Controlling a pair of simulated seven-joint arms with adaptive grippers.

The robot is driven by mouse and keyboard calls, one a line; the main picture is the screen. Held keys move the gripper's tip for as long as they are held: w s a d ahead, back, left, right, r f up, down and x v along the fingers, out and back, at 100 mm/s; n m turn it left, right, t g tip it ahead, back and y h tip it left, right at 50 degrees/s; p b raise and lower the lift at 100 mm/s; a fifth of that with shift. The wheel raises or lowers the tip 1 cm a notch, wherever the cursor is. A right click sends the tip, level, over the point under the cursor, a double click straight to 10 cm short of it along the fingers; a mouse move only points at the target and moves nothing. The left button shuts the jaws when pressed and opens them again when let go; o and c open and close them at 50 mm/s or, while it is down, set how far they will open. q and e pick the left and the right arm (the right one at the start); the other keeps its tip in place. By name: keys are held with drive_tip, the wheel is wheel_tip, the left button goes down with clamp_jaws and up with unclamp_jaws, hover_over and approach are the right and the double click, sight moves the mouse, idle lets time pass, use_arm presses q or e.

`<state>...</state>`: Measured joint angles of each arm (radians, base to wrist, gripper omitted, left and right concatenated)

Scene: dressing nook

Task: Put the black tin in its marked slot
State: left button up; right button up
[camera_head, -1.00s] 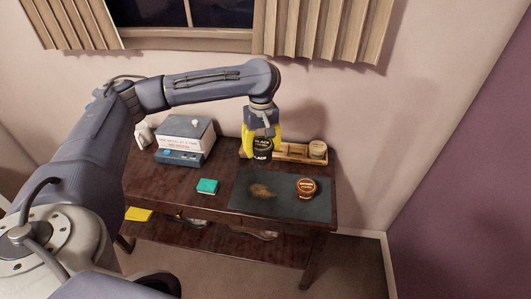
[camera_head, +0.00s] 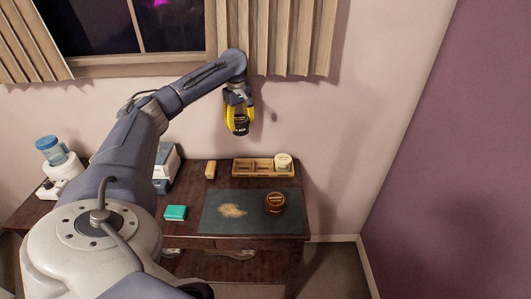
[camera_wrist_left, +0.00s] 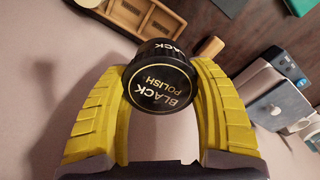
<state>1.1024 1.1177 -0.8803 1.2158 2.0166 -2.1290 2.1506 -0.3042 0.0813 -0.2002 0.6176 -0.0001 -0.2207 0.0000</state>
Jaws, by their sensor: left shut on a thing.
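My left gripper (camera_head: 237,112), with yellow fingers, is shut on the black tin (camera_head: 240,126). It holds the tin in the air in front of the wall, above the back of the table. In the left wrist view, the tin (camera_wrist_left: 161,86) is tilted between both fingers, and its lid reads "BLACK POLISH". The wooden slotted tray (camera_head: 236,174) lies below at the back of the table. A cream-lidded tin (camera_head: 283,161) occupies its right end, and the slots to the left look empty. The slot markings are too small to read. My right gripper is not in view.
A brown tin (camera_head: 275,203) stands on the dark mat (camera_head: 252,223), beside a tan stain. A small tan block (camera_head: 210,170) lies left of the tray. A teal block (camera_head: 175,213) lies left of the mat. A box-like device (camera_head: 163,170) is partly behind my arm.

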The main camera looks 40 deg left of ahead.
use_arm(q)
drive_tip(key=shift+w+a, duration=0.15)
drive_tip(key=shift+w, duration=0.1)
drive_tip(key=shift+f+m, duration=0.2)
drive_tip(key=shift+m, duration=0.2)
wheel_tip(320, 180, down, 20)
drive_tip(key=shift+s+r, duration=0.1)
drive_tip(key=shift+r, duration=0.05)
drive_tip(key=shift+f, duration=0.2)
drive_tip(key=o, duration=1.3)
drive_tip(key=shift+a+r, duration=0.1)
wheel_tip(320, 180, up, 12)
drive_tip(key=shift+r, duration=0.1)
drive_tip(key=shift+d, duration=0.2)
